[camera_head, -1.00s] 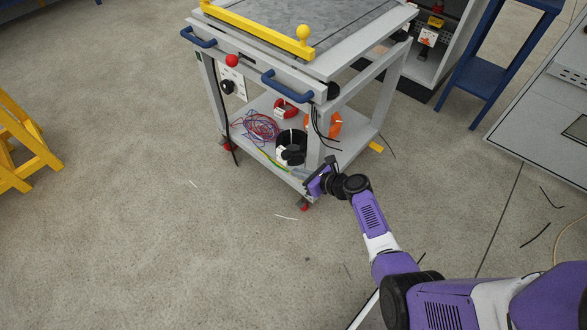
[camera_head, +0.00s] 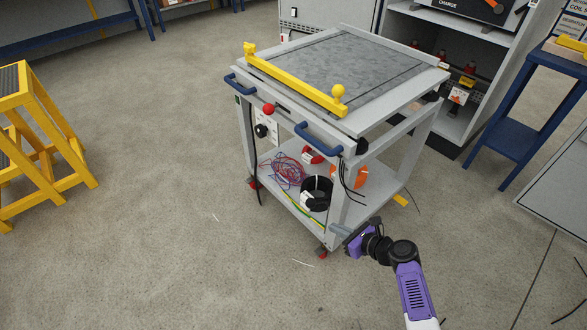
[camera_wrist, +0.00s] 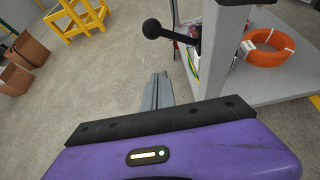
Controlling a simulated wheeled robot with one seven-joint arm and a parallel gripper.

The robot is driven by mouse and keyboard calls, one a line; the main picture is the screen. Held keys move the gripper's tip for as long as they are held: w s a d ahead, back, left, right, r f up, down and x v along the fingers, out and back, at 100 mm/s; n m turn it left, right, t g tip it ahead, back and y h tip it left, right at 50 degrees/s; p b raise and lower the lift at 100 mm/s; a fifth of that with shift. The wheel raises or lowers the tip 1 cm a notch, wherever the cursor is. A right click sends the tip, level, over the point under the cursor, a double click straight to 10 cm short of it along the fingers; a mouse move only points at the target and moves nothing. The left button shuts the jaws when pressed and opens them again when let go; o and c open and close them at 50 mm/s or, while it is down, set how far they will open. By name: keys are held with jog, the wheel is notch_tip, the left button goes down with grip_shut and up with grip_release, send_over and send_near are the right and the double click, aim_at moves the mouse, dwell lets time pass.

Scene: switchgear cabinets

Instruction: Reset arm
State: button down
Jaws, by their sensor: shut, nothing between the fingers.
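My arm reaches up from the lower right in the head view. My gripper (camera_head: 338,230) is at the near right corner of the grey trolley (camera_head: 336,207), beside its leg and about level with its lower shelf. In the wrist view my gripper (camera_wrist: 158,78) has its fingers together with nothing between them. The trolley's leg (camera_wrist: 222,50) stands just right of the fingers there. I cannot tell whether the gripper touches the trolley.
The lower shelf holds a wire bundle (camera_head: 283,171), a black reel (camera_head: 316,192) and an orange coil (camera_wrist: 267,47). A black knob (camera_wrist: 152,29) shows near my fingers. A yellow step stand (camera_head: 40,140) is at left. Open floor (camera_head: 170,250) lies between.

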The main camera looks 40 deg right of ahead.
jog(key=s+d+r+n+h+p, duration=0.1)
jog(key=s+d+r+n+h, duration=0.4)
jog(key=n, duration=0.6)
jog(key=s+a+r+n+t+y+p, duration=0.1)
jog(key=s+a+r+n+p, duration=0.1)
jog(key=s+a+r+n, duration=0.5)
jog(key=s+a+r+n+y+p, duration=0.2)
jog(key=s+a+r+n, duration=0.6)
jog(key=a+r, duration=0.4)
jog(key=s+a+r+n+t+y+p, duration=0.1)
jog(key=s+a+r+n+p, duration=0.3)
jog(key=s+a+r+n, duration=0.4)
jog(key=shift+a+r+n+t, duration=0.3)
jog(key=shift+a+r+n, duration=0.55)
jog(key=shift+r, duration=2.3)
